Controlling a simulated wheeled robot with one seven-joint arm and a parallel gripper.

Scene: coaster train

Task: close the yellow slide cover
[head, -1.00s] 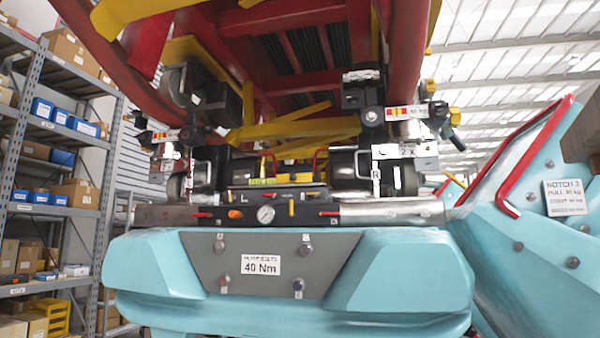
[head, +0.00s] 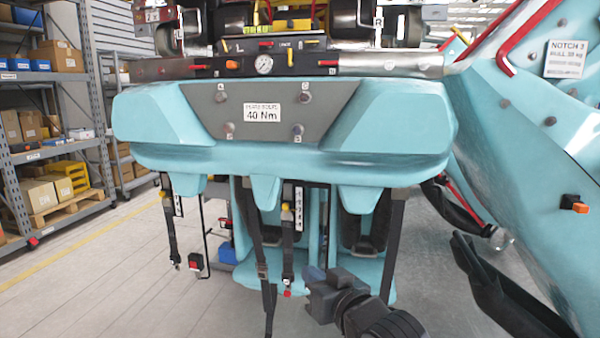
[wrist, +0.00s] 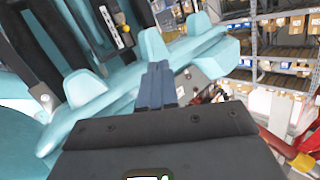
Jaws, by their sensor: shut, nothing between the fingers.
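I cannot make out for certain which part is the yellow slide cover. Small yellow pieces sit on two dark upright strips with white labels below the teal beam: a left yellow piece (head: 165,181) and a middle yellow piece (head: 298,207). A yellow knob (wrist: 124,28) shows on a dark labelled strip in the wrist view. My gripper (head: 314,274) is low in the head view, below and right of the middle strip and apart from it. In the wrist view its blue-grey fingers (wrist: 156,82) are together and empty.
The teal beam (head: 400,130) spans overhead, with a teal seat (head: 245,250) and hanging black straps (head: 393,240) beneath. A sloping teal body (head: 510,150) and black bars crowd the right. Shelving (head: 85,110) stands left. Grey floor (head: 110,290) is clear at lower left.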

